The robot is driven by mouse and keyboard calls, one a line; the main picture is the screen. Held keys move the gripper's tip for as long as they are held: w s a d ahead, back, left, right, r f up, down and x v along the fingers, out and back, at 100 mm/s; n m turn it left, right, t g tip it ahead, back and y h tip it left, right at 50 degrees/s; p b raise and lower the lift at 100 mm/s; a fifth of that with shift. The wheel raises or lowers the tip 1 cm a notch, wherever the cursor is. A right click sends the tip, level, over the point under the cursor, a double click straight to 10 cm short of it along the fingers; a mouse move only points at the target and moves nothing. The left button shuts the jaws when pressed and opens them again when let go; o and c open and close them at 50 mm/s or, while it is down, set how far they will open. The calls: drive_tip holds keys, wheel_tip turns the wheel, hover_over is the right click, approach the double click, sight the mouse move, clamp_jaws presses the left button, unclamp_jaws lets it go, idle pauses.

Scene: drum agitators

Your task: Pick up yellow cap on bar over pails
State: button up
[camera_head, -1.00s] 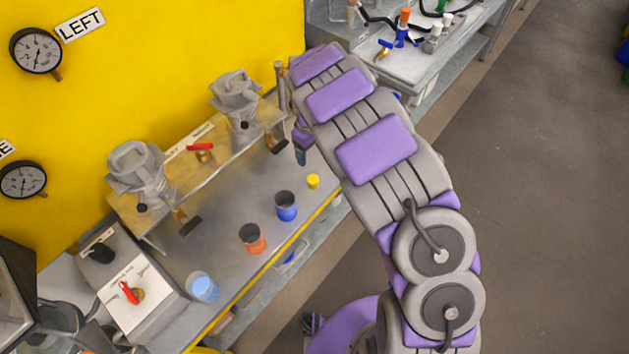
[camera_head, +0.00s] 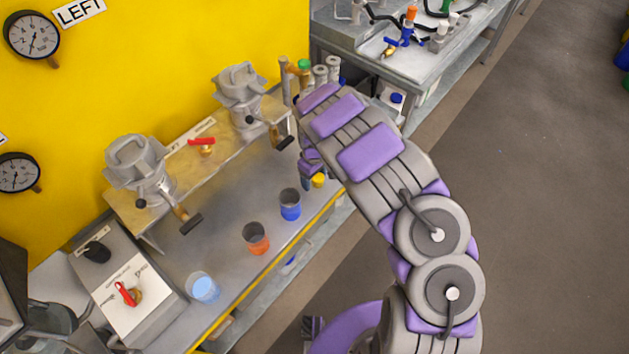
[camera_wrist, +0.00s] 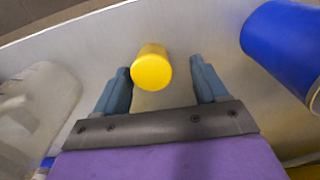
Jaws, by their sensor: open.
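The yellow cap (camera_head: 318,181) stands on the grey tabletop near its front edge, to the right of the blue pail (camera_head: 290,205). In the wrist view the cap (camera_wrist: 152,70) shows between and just beyond the fingertips of my gripper (camera_wrist: 160,76), nearer the left finger. My gripper is open and empty; I cannot tell whether a finger touches the cap. In the head view my gripper (camera_head: 311,168) is partly hidden by my arm, just above and beside the cap. An orange pail (camera_head: 256,240) and a light blue pail (camera_head: 203,287) stand farther left along the table.
The blue pail (camera_wrist: 290,50) is close at the right in the wrist view. A control box (camera_head: 130,290) is at the left. The table's middle is clear.

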sight(319, 177)
drive_tip(key=shift+d+f, duration=0.2)
drive_tip(key=shift+f, duration=0.1)
drive_tip(key=shift+d+r, duration=0.15)
drive_tip(key=shift+d, duration=0.6)
drive_tip(key=shift+c, duration=0.7)
drive_tip(key=c, duration=0.3)
drive_tip(key=shift+a, duration=0.7)
drive_tip(key=c, duration=0.5)
drive_tip(key=shift+d, duration=0.2)
drive_tip(key=shift+c, duration=0.9)
drive_tip(key=shift+d, duration=0.3)
drive_tip(key=r, duration=0.3)
drive_tip(key=r+p, duration=0.1)
drive_tip(key=r, duration=0.2)
drive_tip(key=r+p, duration=0.1)
drive_tip(key=r, duration=0.2)
drive_tip(key=shift+a+r, duration=0.1)
drive_tip(key=shift+a, duration=0.15)
drive_tip(key=shift+d+r, duration=0.15)
drive_tip(key=shift+r, duration=0.25)
